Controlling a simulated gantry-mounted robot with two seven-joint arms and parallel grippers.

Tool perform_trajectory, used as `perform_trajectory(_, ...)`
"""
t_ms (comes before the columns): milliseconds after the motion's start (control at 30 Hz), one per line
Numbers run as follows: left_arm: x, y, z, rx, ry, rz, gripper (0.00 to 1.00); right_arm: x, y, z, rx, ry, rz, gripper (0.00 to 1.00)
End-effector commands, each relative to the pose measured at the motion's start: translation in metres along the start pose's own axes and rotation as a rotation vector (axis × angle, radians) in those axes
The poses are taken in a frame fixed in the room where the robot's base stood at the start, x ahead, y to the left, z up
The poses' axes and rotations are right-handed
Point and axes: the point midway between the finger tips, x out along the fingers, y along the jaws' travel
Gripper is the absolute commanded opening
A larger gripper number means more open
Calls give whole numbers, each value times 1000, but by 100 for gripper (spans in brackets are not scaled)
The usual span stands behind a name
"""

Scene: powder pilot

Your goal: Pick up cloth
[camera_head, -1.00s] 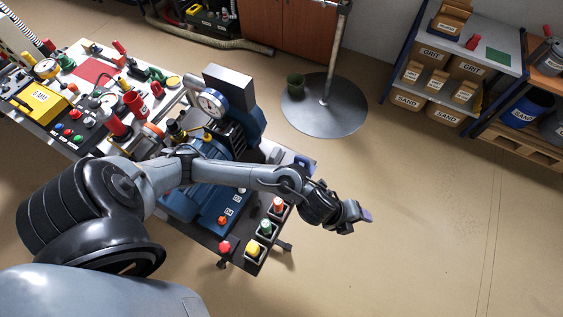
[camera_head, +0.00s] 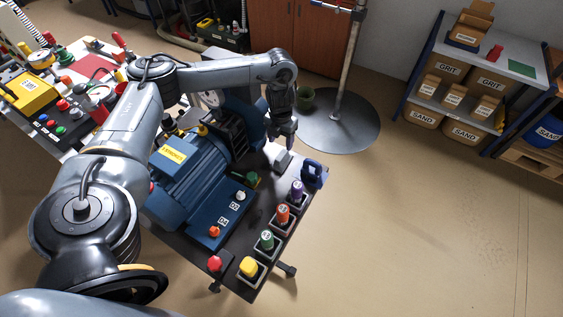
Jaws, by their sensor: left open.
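My left gripper (camera_head: 287,140) points down over the far right end of the dark cart top (camera_head: 258,212). It is open, though its fingers look small and close together here. Just below the fingertips lies a small pale grey piece (camera_head: 283,160); I cannot tell whether it is the cloth, or whether the fingers touch it. No other thing on the cart clearly looks like a cloth. My right gripper is not in view.
A blue motor (camera_head: 188,175) stands on the cart. Purple (camera_head: 297,190), orange (camera_head: 283,214), green (camera_head: 266,240) and yellow (camera_head: 249,267) knobs line its right side, with a blue clamp-like part (camera_head: 313,175) behind. A round stand base (camera_head: 340,125) is beyond. Right floor is clear.

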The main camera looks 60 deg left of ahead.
Motion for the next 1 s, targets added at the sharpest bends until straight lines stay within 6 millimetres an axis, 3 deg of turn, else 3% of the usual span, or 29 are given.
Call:
perform_trajectory(133, 23, 0, -1, 1, 2, 2, 60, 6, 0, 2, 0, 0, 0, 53)
perform_trajectory(467, 44, -1, 1, 1, -1, 1, 60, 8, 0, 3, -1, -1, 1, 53)
perform_trajectory(800, 84, -1, 3, 1, -1, 1, 60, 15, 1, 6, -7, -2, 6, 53)
perform_trajectory(1000, 90, -1, 3, 1, -2, 0, 60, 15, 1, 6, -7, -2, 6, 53)
